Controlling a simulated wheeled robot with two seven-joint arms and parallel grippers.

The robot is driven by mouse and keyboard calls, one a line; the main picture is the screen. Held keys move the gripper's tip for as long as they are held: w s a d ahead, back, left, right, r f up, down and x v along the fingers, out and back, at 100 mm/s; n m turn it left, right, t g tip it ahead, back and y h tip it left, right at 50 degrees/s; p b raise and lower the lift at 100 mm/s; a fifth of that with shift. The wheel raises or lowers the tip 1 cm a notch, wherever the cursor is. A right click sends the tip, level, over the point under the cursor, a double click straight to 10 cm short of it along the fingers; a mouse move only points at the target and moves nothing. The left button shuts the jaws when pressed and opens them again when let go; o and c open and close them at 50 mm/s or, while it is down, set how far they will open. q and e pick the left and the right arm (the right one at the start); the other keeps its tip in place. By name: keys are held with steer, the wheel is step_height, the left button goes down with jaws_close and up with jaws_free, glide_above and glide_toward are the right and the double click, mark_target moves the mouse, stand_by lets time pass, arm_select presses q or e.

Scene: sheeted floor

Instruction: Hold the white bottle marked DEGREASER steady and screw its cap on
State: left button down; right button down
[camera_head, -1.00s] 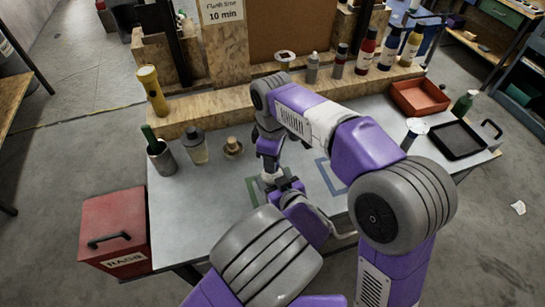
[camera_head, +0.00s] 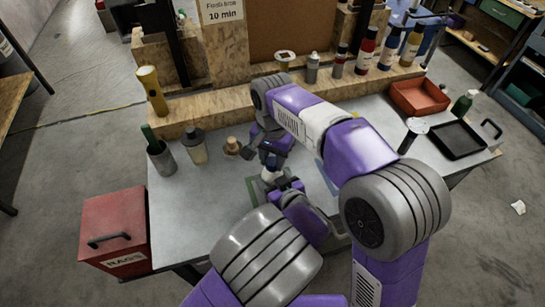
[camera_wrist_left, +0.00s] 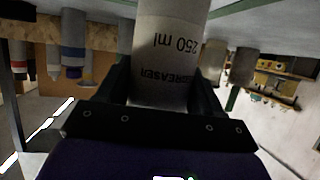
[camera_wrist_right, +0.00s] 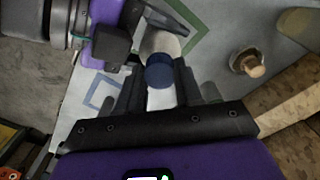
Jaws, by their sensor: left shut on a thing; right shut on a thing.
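The white bottle (camera_wrist_left: 168,60) marked DEGREASER shows upside down in the left wrist view, between the fingers of my left gripper (camera_wrist_left: 160,98), which is shut on it. In the right wrist view the bottle's pale top (camera_wrist_right: 160,42) lies just beyond the blue cap (camera_wrist_right: 159,73). My right gripper (camera_wrist_right: 160,88) is shut on that cap, above the bottle. I cannot tell whether the cap is seated on the neck. In the head view my right gripper (camera_head: 271,158) is directly above my left gripper (camera_head: 280,184), and both arms hide most of the bottle.
Left of the grippers stand a brass-coloured piece (camera_head: 232,146), a grey-capped bottle (camera_head: 196,150) and a metal cup (camera_head: 163,160). A red bin (camera_head: 420,96) and black tray (camera_head: 457,140) lie at right. Several bottles line the back shelf. The table's front left is clear.

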steer(key=c, duration=0.7)
jaws_free()
step_height(320, 180, up, 12)
arm_select(q)
steer(key=shift+c, duration=0.4)
jaws_free()
steer(key=p+v, duration=0.2)
steer(key=v, duration=0.5)
steer(key=shift+s+d, duration=0.15)
steer(key=shift+s, duration=0.1)
arm_select(e)
step_height(320, 180, up, 2)
steer(key=shift+r, duration=0.2)
